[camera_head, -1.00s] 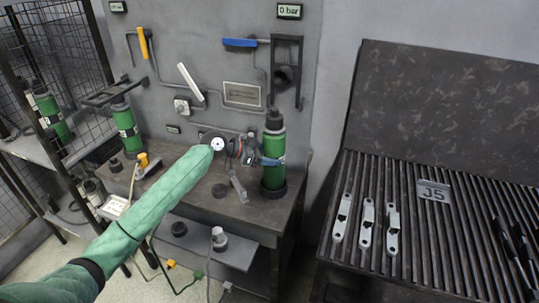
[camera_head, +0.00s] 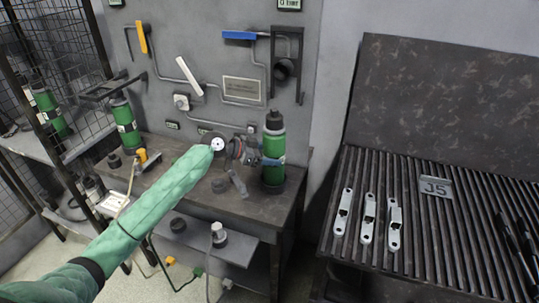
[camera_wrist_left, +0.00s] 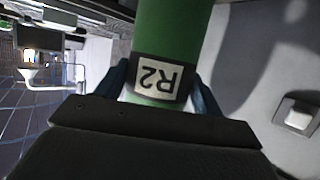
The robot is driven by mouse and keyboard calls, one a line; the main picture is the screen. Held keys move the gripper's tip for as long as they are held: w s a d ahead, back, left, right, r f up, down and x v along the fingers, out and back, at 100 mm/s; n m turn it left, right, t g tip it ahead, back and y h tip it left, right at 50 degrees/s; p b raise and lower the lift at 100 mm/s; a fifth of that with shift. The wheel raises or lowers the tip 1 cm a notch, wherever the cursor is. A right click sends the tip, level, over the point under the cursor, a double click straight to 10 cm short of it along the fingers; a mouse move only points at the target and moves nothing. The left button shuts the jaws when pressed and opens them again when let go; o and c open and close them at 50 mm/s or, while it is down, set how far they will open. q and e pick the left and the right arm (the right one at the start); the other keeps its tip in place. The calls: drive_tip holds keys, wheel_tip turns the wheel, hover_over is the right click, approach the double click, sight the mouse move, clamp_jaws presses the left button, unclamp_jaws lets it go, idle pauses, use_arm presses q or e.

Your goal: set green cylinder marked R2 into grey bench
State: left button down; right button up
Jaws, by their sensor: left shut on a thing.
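The green cylinder (camera_head: 273,149) with a black top is upright over the right part of the grey bench (camera_head: 205,199). My left gripper (camera_head: 269,161) is shut around its middle from the left. The label R2 (camera_wrist_left: 156,78) shows between the blue fingers in the left wrist view. The cylinder's foot is at a dark round holder (camera_head: 272,187) on the bench top. I cannot tell whether it is fully seated there. My right gripper is not in view.
Another green cylinder (camera_head: 125,124) stands at the bench's left, below a dark bracket. A panel with pipes and handles rises behind. A slatted table (camera_head: 434,235) with three metal brackets is at right.

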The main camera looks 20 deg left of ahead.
use_arm(q)
drive_tip(key=shift+f, duration=0.15)
drive_tip(key=shift+c, duration=0.8)
unclamp_jaws()
drive_tip(key=shift+s+a+f+b, duration=0.1)
drive_tip(key=shift+s+a+b, duration=0.15)
drive_tip(key=shift+a+b, duration=0.15)
drive_tip(key=b+v, duration=0.2)
drive_tip(key=v, duration=0.5)
drive_tip(key=shift+d, duration=0.1)
